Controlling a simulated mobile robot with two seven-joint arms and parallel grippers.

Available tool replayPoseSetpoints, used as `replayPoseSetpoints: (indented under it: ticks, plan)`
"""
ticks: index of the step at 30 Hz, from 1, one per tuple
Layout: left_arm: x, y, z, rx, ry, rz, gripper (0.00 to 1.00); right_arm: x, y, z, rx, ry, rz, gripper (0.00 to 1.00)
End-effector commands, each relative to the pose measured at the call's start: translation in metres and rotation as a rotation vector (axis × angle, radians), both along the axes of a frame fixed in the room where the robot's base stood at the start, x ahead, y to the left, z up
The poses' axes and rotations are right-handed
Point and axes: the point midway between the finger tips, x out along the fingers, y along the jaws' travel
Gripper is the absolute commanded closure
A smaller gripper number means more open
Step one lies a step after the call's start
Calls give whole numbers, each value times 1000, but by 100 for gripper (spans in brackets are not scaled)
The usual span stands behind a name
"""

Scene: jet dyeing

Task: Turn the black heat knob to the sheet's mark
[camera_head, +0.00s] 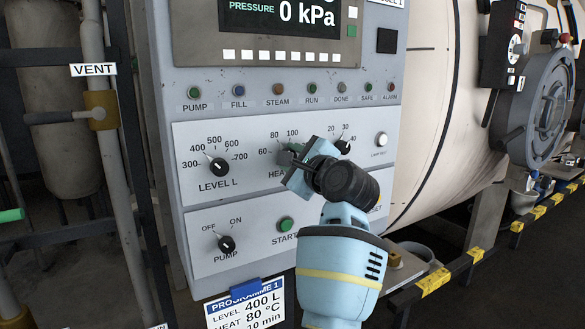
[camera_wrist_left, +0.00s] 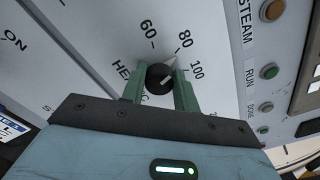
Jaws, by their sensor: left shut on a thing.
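The black heat knob (camera_wrist_left: 160,78) sits on the white panel, with 60, 80 and 100 printed around it. Its pale pointer tip (camera_wrist_left: 171,60) points towards the 80 mark; I cannot tell whether it lines up exactly. My left gripper (camera_wrist_left: 160,90) is shut on the knob, a green finger on each side. In the head view my left gripper (camera_head: 290,156) covers the knob and part of the word HEAT. The programme sheet (camera_head: 246,303) hangs below the panel and reads level 400 L, heat 80 °C, 10 min. My right gripper is not in view.
The level knob (camera_head: 218,165) is left of the heat dial, pointing near 400. The pump knob (camera_head: 226,243) and the green start button (camera_head: 285,224) are below. Another black knob (camera_head: 342,146) is close right of my gripper. The display (camera_head: 293,14) reads 0 kPa.

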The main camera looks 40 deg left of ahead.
Motion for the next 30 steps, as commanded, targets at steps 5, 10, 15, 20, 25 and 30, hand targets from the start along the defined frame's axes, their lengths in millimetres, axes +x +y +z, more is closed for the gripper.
replayPoseSetpoints:
  ticks: [5, 10, 15, 20, 25, 30]
  plan:
    - [0, 0, -3, -26, -56, 1, 93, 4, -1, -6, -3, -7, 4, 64]
    - [0, 0, -2, -38, -84, 1, 93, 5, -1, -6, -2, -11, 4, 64]
    - [0, 0, -1, -40, -89, 1, 93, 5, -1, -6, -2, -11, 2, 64]
    - [0, 0, -1, -40, -89, 1, 93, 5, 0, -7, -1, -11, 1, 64]
    - [0, 0, -1, -40, -88, 1, 59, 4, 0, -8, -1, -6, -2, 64]
    - [0, 0, -1, -39, -89, 0, 48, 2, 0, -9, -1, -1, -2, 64]
